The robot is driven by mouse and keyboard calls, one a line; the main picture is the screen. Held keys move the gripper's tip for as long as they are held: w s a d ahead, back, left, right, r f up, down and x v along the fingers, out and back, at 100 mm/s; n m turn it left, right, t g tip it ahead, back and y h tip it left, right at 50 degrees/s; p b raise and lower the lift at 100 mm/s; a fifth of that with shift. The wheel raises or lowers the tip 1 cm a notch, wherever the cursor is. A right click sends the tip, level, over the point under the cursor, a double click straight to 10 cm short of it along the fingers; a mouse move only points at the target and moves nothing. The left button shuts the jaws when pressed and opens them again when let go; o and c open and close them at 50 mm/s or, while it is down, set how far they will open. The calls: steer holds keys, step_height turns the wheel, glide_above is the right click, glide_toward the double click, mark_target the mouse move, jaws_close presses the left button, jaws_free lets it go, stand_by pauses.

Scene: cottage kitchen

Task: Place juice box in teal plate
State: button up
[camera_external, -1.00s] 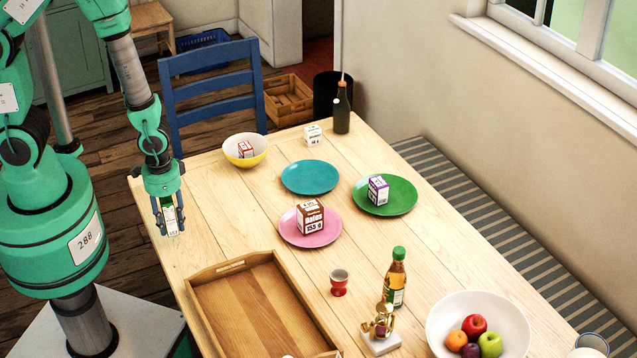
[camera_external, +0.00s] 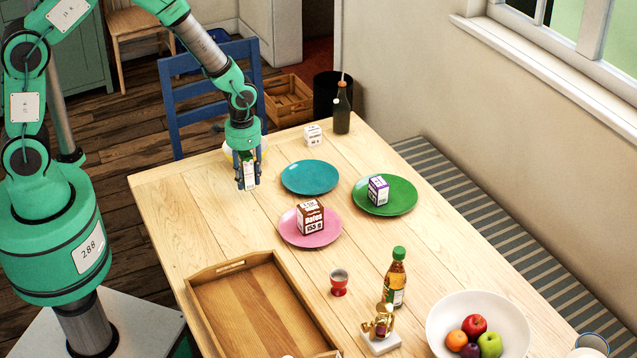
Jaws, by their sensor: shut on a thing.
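My gripper (camera_external: 248,184) is shut on a small white and green box, the juice box (camera_external: 250,172), and holds it upright above the table. The fingers hide part of the box. The teal plate (camera_external: 310,177) lies flat and empty on the table, a short way to the right of my gripper. The gripper and the box are apart from the plate.
A yellow and white bowl (camera_external: 263,150) stands behind my gripper, mostly hidden by it. A pink plate (camera_external: 290,236) bears a brown dates box (camera_external: 310,216). A green plate (camera_external: 402,200) bears a purple and white box (camera_external: 378,190). A white box (camera_external: 312,135) and dark bottle (camera_external: 341,109) stand behind.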

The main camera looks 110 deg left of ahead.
steer(key=shift+w+a+r, duration=0.1)
steer(key=shift+w+a, duration=0.1)
steer(key=shift+a, duration=0.8)
steer(key=b, duration=0.3)
glide_above(301, 182)
steer(key=shift+w+f, duration=0.1)
steer(key=shift+f, duration=0.65)
steer(key=shift+f+b, duration=0.45)
steer(key=shift+f, duration=1.3)
steer(key=o, duration=1.3)
steer(key=shift+f, duration=0.15)
